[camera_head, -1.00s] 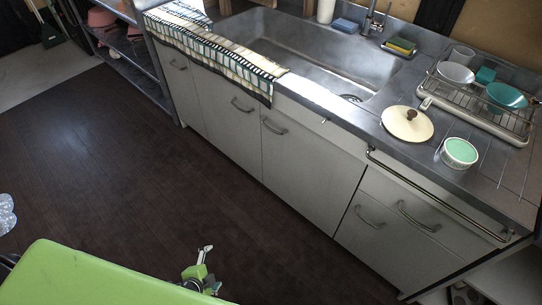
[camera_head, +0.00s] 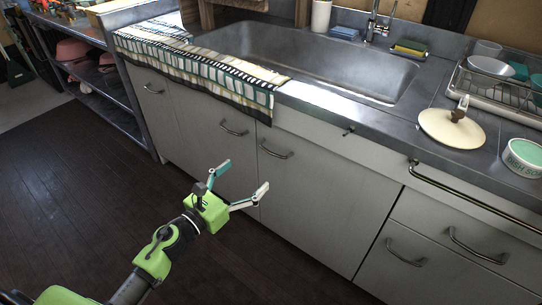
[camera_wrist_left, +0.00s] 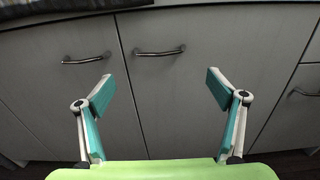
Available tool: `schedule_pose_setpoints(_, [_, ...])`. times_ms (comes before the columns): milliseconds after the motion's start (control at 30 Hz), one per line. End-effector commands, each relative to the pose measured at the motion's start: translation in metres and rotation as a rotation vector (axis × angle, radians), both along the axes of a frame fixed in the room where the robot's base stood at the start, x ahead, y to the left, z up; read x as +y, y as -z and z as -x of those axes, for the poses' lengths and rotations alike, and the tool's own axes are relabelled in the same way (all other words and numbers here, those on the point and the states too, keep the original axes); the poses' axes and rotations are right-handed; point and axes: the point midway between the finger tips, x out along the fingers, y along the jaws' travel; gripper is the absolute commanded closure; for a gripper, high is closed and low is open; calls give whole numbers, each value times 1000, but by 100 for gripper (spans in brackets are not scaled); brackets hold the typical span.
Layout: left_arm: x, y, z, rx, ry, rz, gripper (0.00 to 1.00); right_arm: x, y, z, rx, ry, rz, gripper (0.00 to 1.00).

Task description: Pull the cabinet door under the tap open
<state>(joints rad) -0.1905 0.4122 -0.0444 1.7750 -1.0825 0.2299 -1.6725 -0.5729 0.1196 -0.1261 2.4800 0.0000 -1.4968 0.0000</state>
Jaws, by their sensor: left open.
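The pale grey cabinet door (camera_head: 315,200) under the sink and tap (camera_head: 377,28) is closed, with a curved metal handle (camera_head: 276,149) near its upper left corner. In the left wrist view this door (camera_wrist_left: 215,85) fills the middle, and its handle (camera_wrist_left: 160,53) lies beyond the fingers. My left gripper (camera_head: 246,176) is open and empty, with teal pads, in front of the doors and apart from the handle. It also shows in the left wrist view (camera_wrist_left: 159,88), with the handle roughly centred between its fingertips. My right gripper is not in view.
A neighbouring closed door with its own handle (camera_head: 234,129) is on the left. Drawers (camera_head: 430,255) are on the right, below a towel rail (camera_head: 470,200). A patterned cloth (camera_head: 200,70) hangs over the counter edge. The dark floor (camera_head: 60,190) at left is clear.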

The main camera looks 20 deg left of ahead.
Motion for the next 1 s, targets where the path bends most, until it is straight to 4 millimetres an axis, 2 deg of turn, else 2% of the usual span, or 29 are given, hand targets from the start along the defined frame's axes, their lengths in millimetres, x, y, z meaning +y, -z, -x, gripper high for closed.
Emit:
schedule_pose_setpoints(233, [-16,-2,-47,-1,-2,4,14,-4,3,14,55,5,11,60])
schedule_pose_setpoints(533, [-35,0,-99,2,-2,6,14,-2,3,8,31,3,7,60])
schedule_pose_setpoints(733, [-41,1,-114,4,-2,5,14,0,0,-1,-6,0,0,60])
schedule_pose_setpoints(1000, [-42,1,-117,4,-2,5,14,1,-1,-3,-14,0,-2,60])
